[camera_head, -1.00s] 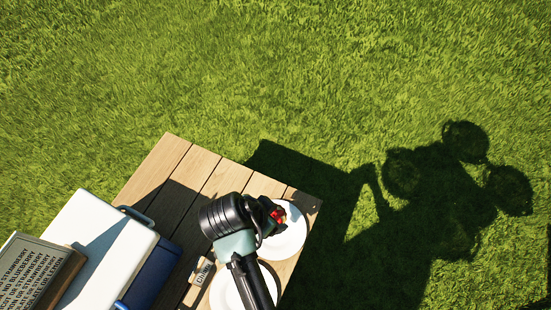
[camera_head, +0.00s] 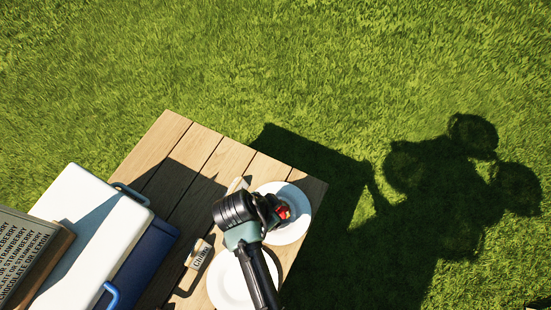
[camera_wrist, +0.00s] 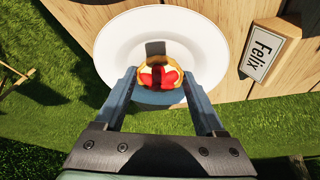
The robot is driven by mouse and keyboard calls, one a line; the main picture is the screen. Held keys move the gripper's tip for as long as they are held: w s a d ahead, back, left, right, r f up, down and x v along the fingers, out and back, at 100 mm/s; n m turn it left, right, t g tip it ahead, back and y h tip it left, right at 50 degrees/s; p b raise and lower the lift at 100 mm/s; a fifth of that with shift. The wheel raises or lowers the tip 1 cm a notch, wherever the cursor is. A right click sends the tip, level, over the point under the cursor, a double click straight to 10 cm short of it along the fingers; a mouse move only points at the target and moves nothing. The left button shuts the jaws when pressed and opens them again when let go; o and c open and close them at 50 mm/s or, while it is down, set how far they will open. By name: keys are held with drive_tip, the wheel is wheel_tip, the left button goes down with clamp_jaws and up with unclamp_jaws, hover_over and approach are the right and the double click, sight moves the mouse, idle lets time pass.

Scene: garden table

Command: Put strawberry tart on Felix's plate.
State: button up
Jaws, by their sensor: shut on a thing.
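The strawberry tart (camera_wrist: 158,76), a golden shell with red berries, is between the two fingers of my gripper (camera_wrist: 160,84) in the wrist view. My gripper is shut on it. Behind the tart is a white plate (camera_wrist: 112,48), and a name block reading "Felix" (camera_wrist: 263,52) stands beside that plate. I cannot tell whether the tart touches the plate. In the head view my gripper (camera_head: 277,212) is over the upper white plate (camera_head: 298,228), with red of the tart (camera_head: 283,213) showing at its tip. Felix's block is partly visible there (camera_head: 238,185).
A second white plate (camera_head: 228,287) lies nearer, partly under my arm, with a name block (camera_head: 200,254) reading about "Chiara" beside it. A white-lidded blue cooler (camera_head: 92,225) and a lettered board (camera_head: 25,255) stand at left. The wooden table (camera_head: 165,150) ends close beyond the plates.

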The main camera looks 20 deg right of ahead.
drive_tip(key=o, duration=1.3)
drive_tip(key=shift+f, duration=0.1)
drive_tip(key=shift+o, duration=0.2)
drive_tip(key=p+v, duration=0.4)
drive_tip(key=v, duration=0.8)
drive_tip(key=w+a+r+n+t+y, duration=0.15)
drive_tip(key=w+r+t, duration=0.35)
drive_tip(key=r, duration=0.5)
drive_tip(key=w+r+n+t, duration=0.35)
drive_tip(key=w+r, duration=0.45)
drive_tip(key=r, duration=0.3)
drive_tip(key=w+a+r+n+t, duration=0.15)
drive_tip(key=w+r+t, duration=0.35)
drive_tip(key=r, duration=0.5)
wheel_tip(320, 180, up, 17)
drive_tip(key=a+n+t, duration=0.2)
drive_tip(key=n+t, duration=0.2)
drive_tip(key=t, duration=0.1)
drive_tip(key=s+r+n+t+y, duration=0.1)
drive_tip(key=s+r+t, duration=0.3)
drive_tip(key=r, duration=0.5)
drive_tip(key=s+r+n+t+y, duration=0.1)
drive_tip(key=s+r+n+t, duration=0.2)
drive_tip(key=s+r, duration=0.4)
wheel_tip(320, 180, up, 3)
drive_tip(key=shift+s+a+f+t+y, duration=0.15)
drive_tip(key=shift+s+a+t+y, duration=0.2)
drive_tip(key=shift+a, duration=0.05)
